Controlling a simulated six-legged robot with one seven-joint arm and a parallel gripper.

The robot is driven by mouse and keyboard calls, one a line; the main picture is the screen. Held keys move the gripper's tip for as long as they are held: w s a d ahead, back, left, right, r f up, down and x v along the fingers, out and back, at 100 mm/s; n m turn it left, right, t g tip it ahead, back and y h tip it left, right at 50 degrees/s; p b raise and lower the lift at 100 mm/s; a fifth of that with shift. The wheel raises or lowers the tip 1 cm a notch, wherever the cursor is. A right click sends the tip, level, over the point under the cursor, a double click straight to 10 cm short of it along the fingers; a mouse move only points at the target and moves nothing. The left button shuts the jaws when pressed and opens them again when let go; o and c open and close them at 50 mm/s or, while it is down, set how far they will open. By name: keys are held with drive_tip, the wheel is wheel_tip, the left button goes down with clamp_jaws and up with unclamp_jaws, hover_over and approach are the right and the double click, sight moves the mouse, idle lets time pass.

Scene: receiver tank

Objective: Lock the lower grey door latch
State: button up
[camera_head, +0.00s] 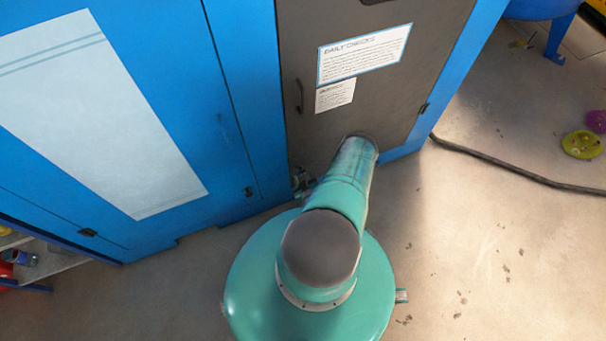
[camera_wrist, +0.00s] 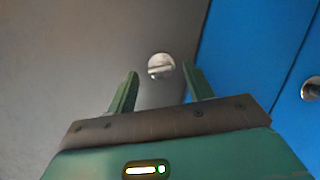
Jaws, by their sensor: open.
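The grey door (camera_head: 375,105) stands closed in the blue cabinet, and it fills the left of the wrist view (camera_wrist: 70,60). A round silver latch (camera_wrist: 161,66) sits on the grey door near its edge, with a bar or slot across it that looks nearly level in that view. My gripper (camera_wrist: 163,80) is open and empty, its two green fingers pointing at the door with the latch showing between and just beyond their tips. Whether they touch it I cannot tell. In the head view my arm covers the lower door, and the latch cannot be made out.
A second round fitting (camera_wrist: 312,88) sits on the blue panel to the right. The door has a dark handle (camera_head: 299,96) and a paper notice (camera_head: 363,54). A dark cable (camera_head: 500,163) lies on the floor at right, near a yellow-green object (camera_head: 581,144).

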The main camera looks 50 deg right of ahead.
drive_tip(key=shift+w+d, duration=0.1)
idle(0.3)
drive_tip(key=c, duration=1)
drive_tip(key=shift+d+m+t+y, duration=0.15)
drive_tip(key=shift+m+t+y, duration=0.35)
drive_tip(key=shift+m+y, duration=0.85)
drive_tip(key=shift+m+h, duration=0.25)
drive_tip(key=o, duration=1)
